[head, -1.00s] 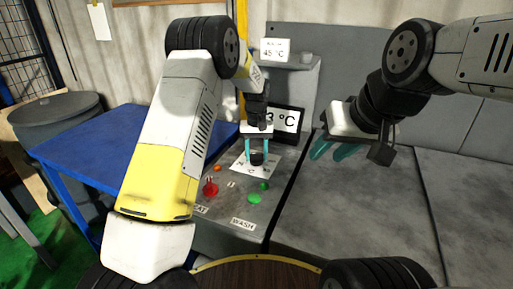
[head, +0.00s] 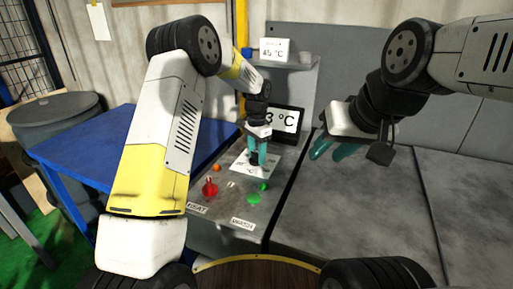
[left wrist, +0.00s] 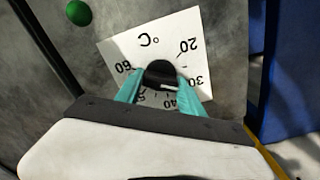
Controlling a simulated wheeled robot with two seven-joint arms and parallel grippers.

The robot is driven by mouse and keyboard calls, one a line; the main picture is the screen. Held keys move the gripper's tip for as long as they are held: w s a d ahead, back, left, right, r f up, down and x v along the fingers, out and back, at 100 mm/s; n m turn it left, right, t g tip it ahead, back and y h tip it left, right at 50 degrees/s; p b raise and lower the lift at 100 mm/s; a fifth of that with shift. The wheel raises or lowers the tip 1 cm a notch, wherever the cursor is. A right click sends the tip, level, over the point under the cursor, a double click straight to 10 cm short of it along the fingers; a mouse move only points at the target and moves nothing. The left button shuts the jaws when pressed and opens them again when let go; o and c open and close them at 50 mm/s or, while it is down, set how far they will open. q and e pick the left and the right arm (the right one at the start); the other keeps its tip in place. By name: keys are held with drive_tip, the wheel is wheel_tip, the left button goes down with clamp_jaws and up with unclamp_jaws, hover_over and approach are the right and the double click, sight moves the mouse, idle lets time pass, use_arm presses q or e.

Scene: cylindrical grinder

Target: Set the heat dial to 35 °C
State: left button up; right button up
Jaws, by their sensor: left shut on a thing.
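The heat dial is a black knob (left wrist: 160,74) on a white scale plate (left wrist: 120,50) marked 20 to 60 °C. In the left wrist view, a pale mark on the knob points to the side of 30 and 40. My left gripper (left wrist: 156,88) is shut on the knob, one teal finger on each side; it also shows in the head view (head: 257,156). The display (head: 289,121) behind it reads "3 °C", with its left part hidden by my arm. My right gripper (head: 333,149) is open and empty, above the grey surface at right.
A red button (head: 210,188), an orange lamp (head: 216,168) and green buttons (head: 254,199) are near the dial. A blue table (head: 95,150) stands at left.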

sight(257, 153)
use_arm(q)
drive_tip(key=m, duration=0.5)
drive_tip(key=shift+m, duration=0.3)
idle(0.4)
drive_tip(key=o, duration=1.3)
drive_tip(key=shift+r, duration=0.1)
wheel_tip(257, 153, up, 8)
drive_tip(key=shift+f, duration=0.15)
